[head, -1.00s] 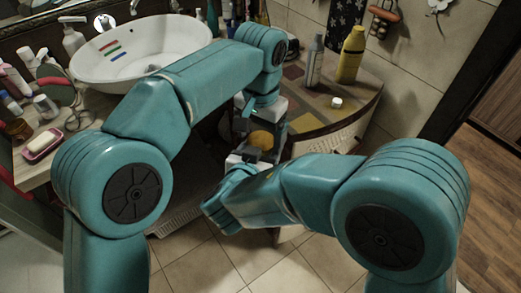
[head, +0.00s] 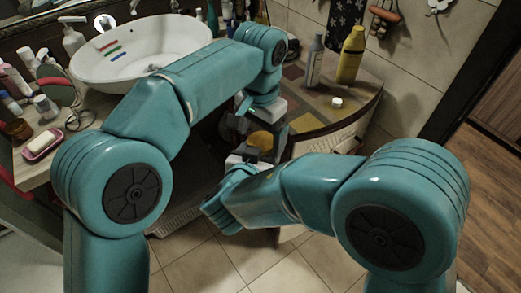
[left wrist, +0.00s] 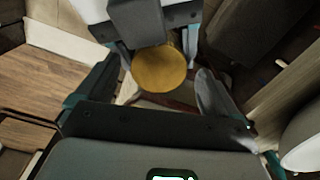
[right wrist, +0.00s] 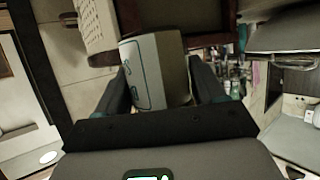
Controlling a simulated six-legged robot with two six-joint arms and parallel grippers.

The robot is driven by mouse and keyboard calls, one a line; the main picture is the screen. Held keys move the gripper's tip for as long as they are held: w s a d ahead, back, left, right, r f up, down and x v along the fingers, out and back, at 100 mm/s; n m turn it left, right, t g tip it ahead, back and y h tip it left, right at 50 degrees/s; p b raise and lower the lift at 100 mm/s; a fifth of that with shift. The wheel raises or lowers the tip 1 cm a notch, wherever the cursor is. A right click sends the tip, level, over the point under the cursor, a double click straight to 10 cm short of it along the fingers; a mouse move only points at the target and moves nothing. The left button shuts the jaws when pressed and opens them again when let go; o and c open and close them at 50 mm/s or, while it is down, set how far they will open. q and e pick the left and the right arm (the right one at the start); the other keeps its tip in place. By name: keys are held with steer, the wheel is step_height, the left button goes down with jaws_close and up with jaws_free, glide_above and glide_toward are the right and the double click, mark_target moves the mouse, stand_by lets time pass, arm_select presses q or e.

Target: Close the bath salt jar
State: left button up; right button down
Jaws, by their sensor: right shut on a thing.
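A jar with a round golden top (head: 260,141) is upright near the middle of the head view. The golden disc (left wrist: 158,69) faces the left wrist camera; I cannot tell whether it is a lid or the contents. My right gripper (head: 247,158) is shut on the jar from the near side.
A wooden curved counter (head: 318,105) lies behind the grippers, with a grey bottle (head: 314,62), a yellow bottle (head: 350,55) and a small white cap (head: 336,102). A white basin (head: 140,50) and a soap dish (head: 42,145) are at the left. The tiled floor is clear.

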arm_select(q)
steer(key=shift+r, duration=3.75)
